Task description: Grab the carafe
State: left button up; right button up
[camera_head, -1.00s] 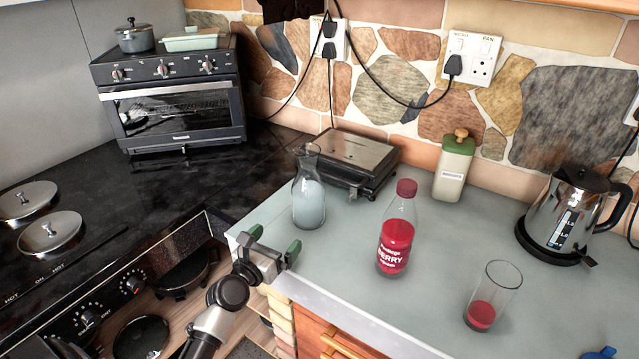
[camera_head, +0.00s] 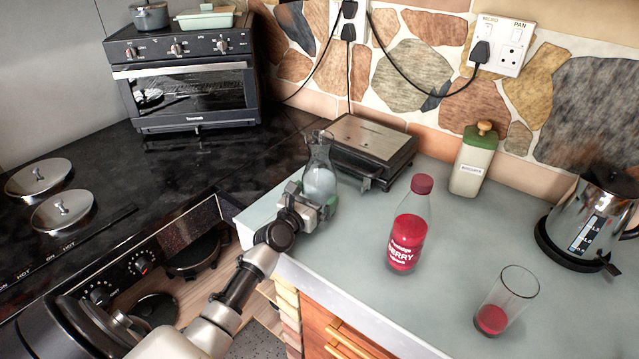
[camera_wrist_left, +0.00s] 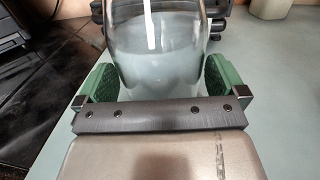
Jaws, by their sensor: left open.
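The glass carafe (camera_head: 320,181) stands upright on the grey counter near its left edge, with pale contents in its lower part. My left gripper (camera_head: 318,202) is open at the carafe's near side. In the left wrist view the carafe (camera_wrist_left: 155,60) is between the two green finger pads of the gripper (camera_wrist_left: 157,85), one on each side. A small gap seems to show at the right pad; at the left pad I cannot tell whether it touches. The carafe's base is partly hidden by the gripper. My right gripper is not in view.
A flat metal-topped appliance (camera_head: 372,142) stands close behind the carafe. A red-capped berry bottle (camera_head: 409,228) and a glass with red liquid (camera_head: 506,300) stand to the right. A green-lidded canister (camera_head: 473,165) and kettle (camera_head: 588,222) are farther right. A black hob (camera_head: 100,170) lies left.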

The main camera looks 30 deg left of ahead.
pick_arm(q)
jog(key=shift+w, duration=0.9)
jog(key=shift+s, duration=0.1)
jog(key=c, duration=1.3)
jog(key=shift+a+r, duration=0.1)
jog(key=shift+r, duration=0.05)
jog(key=shift+c, duration=0.2)
jog(key=shift+r, duration=0.1)
